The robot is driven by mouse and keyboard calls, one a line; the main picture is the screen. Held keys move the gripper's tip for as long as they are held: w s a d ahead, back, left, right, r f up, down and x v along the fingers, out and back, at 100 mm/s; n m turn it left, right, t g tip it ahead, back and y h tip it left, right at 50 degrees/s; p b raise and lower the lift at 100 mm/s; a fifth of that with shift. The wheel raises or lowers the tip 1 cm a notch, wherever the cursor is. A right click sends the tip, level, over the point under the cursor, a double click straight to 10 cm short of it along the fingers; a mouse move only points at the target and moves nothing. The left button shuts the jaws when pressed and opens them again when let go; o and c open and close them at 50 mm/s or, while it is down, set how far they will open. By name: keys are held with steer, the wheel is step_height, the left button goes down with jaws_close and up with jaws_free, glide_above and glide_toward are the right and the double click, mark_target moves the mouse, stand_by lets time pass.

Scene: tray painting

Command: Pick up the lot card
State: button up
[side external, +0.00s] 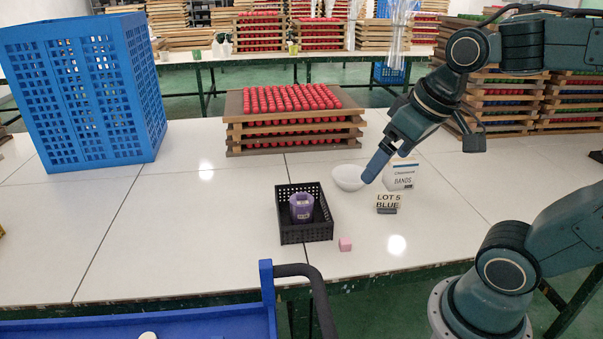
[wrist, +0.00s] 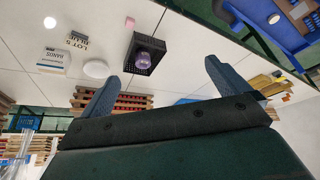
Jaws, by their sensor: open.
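The lot card (side external: 388,199), a small pale card printed "LOT 5 BLUE", stands in a dark holder (side external: 387,210) on the white table. In the wrist view the card (wrist: 76,40) shows at the upper left, outside the span of my fingers. My gripper (side external: 376,166) is open and empty, above the table and up-left of the card in the side view. In the wrist view both fingers of my gripper (wrist: 164,78) are spread wide apart with nothing held between them.
A black basket (side external: 306,236) holds a purple item (side external: 301,206). A pink cube (side external: 345,244) lies nearby. Stacked trays (side external: 250,131) and a blue crate (side external: 75,95) stand farther off.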

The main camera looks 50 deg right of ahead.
steer(key=w+d+f+m+g, duration=0.1)
steer(key=w+d+m+g, duration=0.15)
steer(key=w+d, duration=0.45)
steer(key=m+g, duration=0.3)
steer(key=m, duration=0.5)
glide_above(387, 208)
step_height(387, 208, down, 21)
steer(key=shift+n+t+y, duration=0.25)
steer(key=shift+y, duration=0.05)
steer(key=shift+f, duration=4.2)
steer(key=shift+d+f, duration=0.1)
steer(key=shift+f, duration=2.45)
